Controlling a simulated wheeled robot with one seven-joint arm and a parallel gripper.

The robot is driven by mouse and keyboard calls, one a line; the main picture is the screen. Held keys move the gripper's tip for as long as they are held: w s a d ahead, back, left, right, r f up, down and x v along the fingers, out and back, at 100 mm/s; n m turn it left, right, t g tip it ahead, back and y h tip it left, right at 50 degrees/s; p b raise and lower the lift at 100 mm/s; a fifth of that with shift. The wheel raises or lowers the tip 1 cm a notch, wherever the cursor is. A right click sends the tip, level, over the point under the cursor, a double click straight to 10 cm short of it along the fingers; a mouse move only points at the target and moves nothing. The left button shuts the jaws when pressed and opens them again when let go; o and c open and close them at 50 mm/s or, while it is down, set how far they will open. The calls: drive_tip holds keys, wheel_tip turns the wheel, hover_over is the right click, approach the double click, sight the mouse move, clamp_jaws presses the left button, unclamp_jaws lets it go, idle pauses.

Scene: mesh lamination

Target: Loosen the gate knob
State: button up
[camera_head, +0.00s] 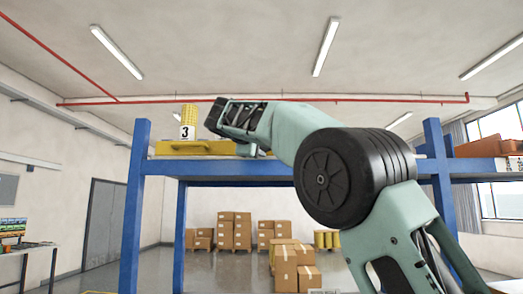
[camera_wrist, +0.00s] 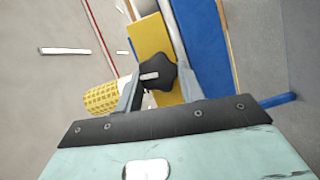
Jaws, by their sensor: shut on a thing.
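The gate knob (camera_wrist: 158,72) is a black, lobed knob in front of a yellow plate (camera_wrist: 150,38) in the wrist view. My gripper (camera_wrist: 160,80) has one grey finger on each side of the knob and is shut on it. In the head view my wrist covers the knob and the fingertips. There, a long yellow part (camera_head: 195,148) lies on the blue rack beside my wrist.
The blue rack beam (camera_head: 220,168) runs below my arm. An orange-brown case (camera_head: 485,148) sits at right. Stacked boxes (camera_head: 235,230) are farther back.

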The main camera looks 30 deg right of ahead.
drive_tip(key=shift+a+f+n+b, duration=0.15)
drive_tip(key=shift+n+b, duration=0.2)
drive_tip(key=shift+n, duration=0.25)
drive_tip(key=shift+n+h, duration=0.3)
drive_tip(key=o, duration=1)
drive_tip(key=b+v, duration=0.6)
drive_tip(key=v, duration=1.1)
drive_tip(key=shift+s, duration=0.15)
drive_tip(key=shift+a, duration=0.1)
